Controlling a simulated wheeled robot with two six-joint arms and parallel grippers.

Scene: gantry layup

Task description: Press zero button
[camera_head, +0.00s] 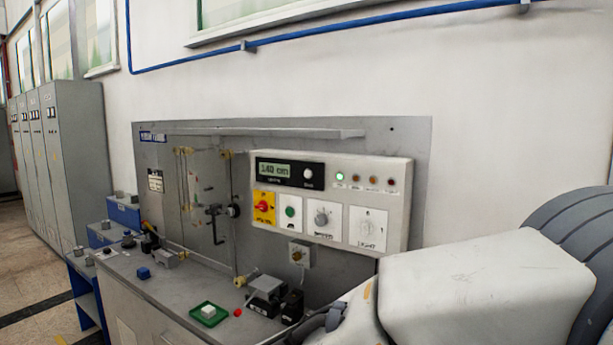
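A light grey control panel (336,160) is mounted on a grey backboard. At its upper left is a dark strip with a lit green display (275,170); its reading looks like 140, with small blurred characters after it. The zero button (308,173) is a round white button right of the display, with a small label below it that is hard to read. Nothing touches it or covers it. A white arm link of mine (480,285) fills the lower right, below and right of the panel. I see no gripper fingers of either arm.
Below the display are a red knob on a yellow plate (264,207), a green button (290,212) and a speed knob (322,217). Several indicator lamps sit upper right, the leftmost lit green (340,176). A green tray (209,314) and small fixtures occupy the bench.

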